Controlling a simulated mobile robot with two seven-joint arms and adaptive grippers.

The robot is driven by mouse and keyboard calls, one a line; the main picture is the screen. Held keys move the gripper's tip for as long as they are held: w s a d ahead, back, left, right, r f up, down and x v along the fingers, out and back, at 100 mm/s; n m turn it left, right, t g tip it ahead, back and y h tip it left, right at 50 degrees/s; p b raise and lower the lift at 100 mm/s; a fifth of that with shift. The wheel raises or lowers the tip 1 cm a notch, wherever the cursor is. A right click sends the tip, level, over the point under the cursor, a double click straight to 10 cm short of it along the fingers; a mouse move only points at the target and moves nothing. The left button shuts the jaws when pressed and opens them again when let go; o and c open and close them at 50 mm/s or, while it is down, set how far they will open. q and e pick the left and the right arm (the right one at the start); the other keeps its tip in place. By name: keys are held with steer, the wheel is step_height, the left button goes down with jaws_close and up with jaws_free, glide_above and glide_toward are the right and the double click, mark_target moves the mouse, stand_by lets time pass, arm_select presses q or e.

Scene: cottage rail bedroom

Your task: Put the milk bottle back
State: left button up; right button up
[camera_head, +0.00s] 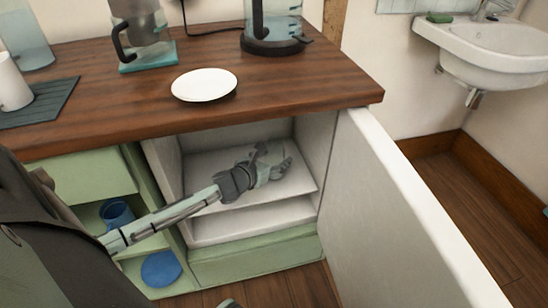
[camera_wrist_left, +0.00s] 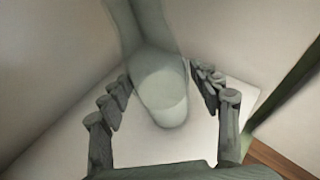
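My left gripper (camera_head: 272,166) is inside the open white-lined fridge compartment (camera_head: 210,165) under the counter, above its pale shelf. In the left wrist view the milk bottle (camera_wrist_left: 160,85), pale and translucent, shows between the spread fingers of the gripper (camera_wrist_left: 162,85). Its rounded end shows against the white shelf surface. The fingers flank it on both sides; I cannot tell whether they touch it. In the head view the bottle is hard to make out among the fingers.
The open white door (camera_head: 400,210) stands out on the right. The wooden counter (camera_head: 310,95) overhangs the compartment and holds a white plate (camera_head: 204,84), a kettle (camera_head: 275,25) and a glass jug (camera_head: 140,30). Green open shelves with a blue mug (camera_head: 117,213) are at left.

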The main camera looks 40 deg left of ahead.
arm_select(q)
steer(key=shift+r, duration=0.15)
arm_select(e)
steer(key=shift+a+r, duration=0.1)
arm_select(q)
steer(key=a+p+v, duration=0.1)
steer(key=v, duration=1.1)
steer(key=shift+d, duration=0.45)
arm_select(e)
step_height(320, 180, down, 3)
steer(key=shift+s+a+r, duration=0.1)
